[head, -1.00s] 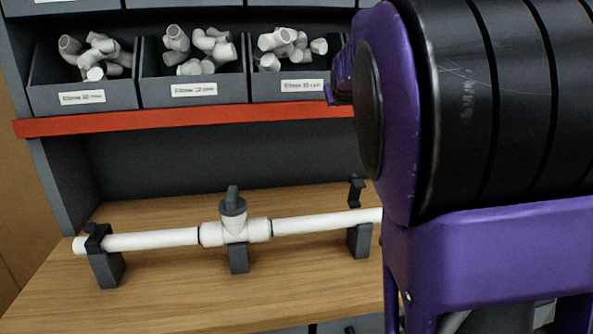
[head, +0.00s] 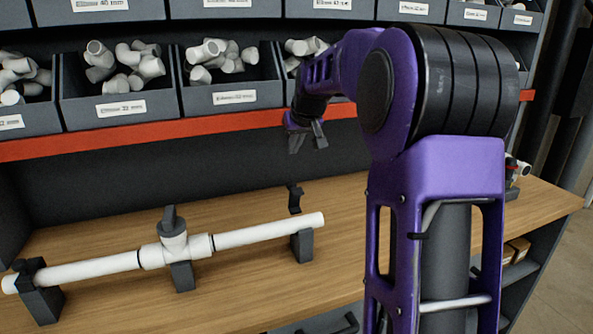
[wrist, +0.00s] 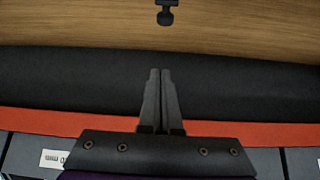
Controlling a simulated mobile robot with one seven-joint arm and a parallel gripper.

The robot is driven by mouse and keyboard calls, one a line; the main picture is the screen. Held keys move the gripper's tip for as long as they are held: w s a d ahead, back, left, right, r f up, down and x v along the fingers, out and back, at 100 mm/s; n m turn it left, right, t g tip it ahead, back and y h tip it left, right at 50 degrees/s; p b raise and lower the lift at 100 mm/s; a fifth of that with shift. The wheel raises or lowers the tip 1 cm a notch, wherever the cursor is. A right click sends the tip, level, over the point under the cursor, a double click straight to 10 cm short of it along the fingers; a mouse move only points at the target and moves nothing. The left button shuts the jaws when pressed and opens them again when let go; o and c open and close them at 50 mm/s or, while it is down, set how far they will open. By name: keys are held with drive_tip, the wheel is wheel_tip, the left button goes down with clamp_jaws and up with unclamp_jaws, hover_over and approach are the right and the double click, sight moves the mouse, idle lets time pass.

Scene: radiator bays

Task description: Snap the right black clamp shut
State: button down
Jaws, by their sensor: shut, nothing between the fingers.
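The right black clamp (head: 295,198) stands open, its hooked arm raised behind the right end of the white pipe (head: 262,233). Its dark support block (head: 302,247) holds up that pipe end. In the wrist view a dark clamp part (wrist: 165,14) shows at the top edge, ahead of my fingers. My gripper (head: 306,142) hangs above and behind the clamp, in front of the red shelf edge, apart from it. In the wrist view my gripper (wrist: 160,72) has its two fingers together with nothing between them.
The left clamp (head: 30,266) is closed over the pipe's left end. Bins of white fittings (head: 122,107) stand above the red shelf edge (head: 200,124). The wooden bench (head: 235,285) is clear in front.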

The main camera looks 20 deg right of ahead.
sight(291, 182)
drive_tip(key=shift+w+f, duration=0.35)
drive_tip(key=shift+f, duration=1.15)
drive_tip(key=shift+w+f, duration=0.3)
drive_tip(key=shift+f, duration=1.25)
drive_tip(key=shift+w+f, duration=0.35)
drive_tip(key=shift+f, duration=1.15)
drive_tip(key=shift+b, duration=0.45)
